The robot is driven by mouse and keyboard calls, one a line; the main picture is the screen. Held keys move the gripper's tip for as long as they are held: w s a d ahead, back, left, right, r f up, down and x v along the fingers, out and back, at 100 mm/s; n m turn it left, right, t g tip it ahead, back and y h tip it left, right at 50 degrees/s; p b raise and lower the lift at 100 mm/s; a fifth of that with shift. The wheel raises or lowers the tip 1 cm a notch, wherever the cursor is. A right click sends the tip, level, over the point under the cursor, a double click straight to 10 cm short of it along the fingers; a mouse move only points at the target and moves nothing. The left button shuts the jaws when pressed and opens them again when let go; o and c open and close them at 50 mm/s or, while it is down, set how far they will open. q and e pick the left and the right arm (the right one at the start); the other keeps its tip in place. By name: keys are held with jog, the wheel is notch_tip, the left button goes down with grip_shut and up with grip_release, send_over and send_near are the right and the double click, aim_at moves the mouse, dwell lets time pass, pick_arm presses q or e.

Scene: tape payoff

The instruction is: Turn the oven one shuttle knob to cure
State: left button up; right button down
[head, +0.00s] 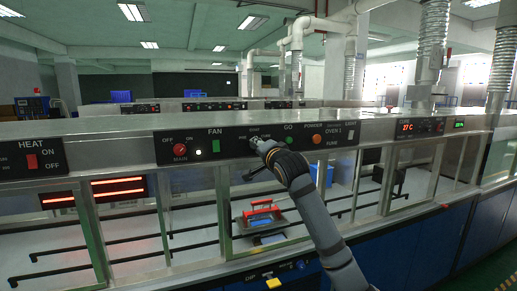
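My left gripper is out of view.
A HEAT switch (31,161) is at the far left. Below are glass windows, black rails and a red-handled tray (262,214). A temperature display (407,127) is at right.

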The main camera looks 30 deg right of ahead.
jog(key=c, duration=1)
grip_release()
jog(key=shift+c, duration=0.2)
jog(key=v, duration=0.7)
jog(key=shift+s, duration=0.25)
